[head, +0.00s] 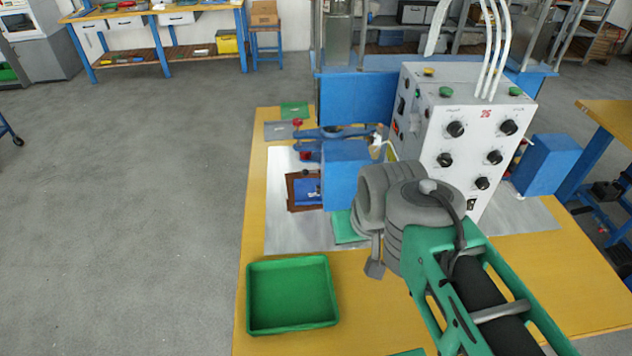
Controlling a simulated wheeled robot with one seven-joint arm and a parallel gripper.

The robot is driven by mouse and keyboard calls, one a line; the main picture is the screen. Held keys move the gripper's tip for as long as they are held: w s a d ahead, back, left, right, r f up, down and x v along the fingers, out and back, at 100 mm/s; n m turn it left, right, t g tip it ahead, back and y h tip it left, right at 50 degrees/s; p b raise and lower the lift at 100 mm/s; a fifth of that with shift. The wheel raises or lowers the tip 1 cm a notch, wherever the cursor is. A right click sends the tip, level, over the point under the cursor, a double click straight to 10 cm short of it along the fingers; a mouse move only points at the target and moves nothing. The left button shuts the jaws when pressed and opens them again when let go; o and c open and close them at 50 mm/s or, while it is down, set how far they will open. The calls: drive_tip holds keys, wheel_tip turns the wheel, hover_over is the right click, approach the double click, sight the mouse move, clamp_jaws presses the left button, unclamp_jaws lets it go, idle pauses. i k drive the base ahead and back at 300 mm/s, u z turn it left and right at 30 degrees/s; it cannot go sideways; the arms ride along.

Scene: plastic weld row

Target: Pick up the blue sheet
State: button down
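A small flat blue piece (307,192), which looks like the blue sheet, lies in a dark brown frame (291,194) on the pale plate left of the blue machine block. Its right side is close to the block and may be partly hidden. My arm reaches in from the lower right, with its grey wrist in front of the white control box. My gripper (375,268) shows only as a small grey part below the wrist, right of and nearer than the blue piece, apart from it. Its fingers cannot be made out, nor whether they hold anything.
An empty green tray (292,329) sits at the yellow table's front left. A green sheet (294,110) and a grey sheet (277,131) lie at the back left. Another green piece (345,230) lies beside my wrist. The white control box (465,125) stands behind my arm.

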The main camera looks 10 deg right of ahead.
sight(305, 191)
drive_tip(key=u, duration=0.4)
drive_tip(key=k, duration=0.95)
drive_tip(key=u, duration=1.15)
drive_tip(key=i, duration=2.4)
drive_tip(key=z, duration=0.45)
drive_tip(key=i, duration=1.1)
drive_tip(key=z, duration=1.4)
drive_tip(key=i, duration=1.25)
drive_tip(key=z, duration=0.8)
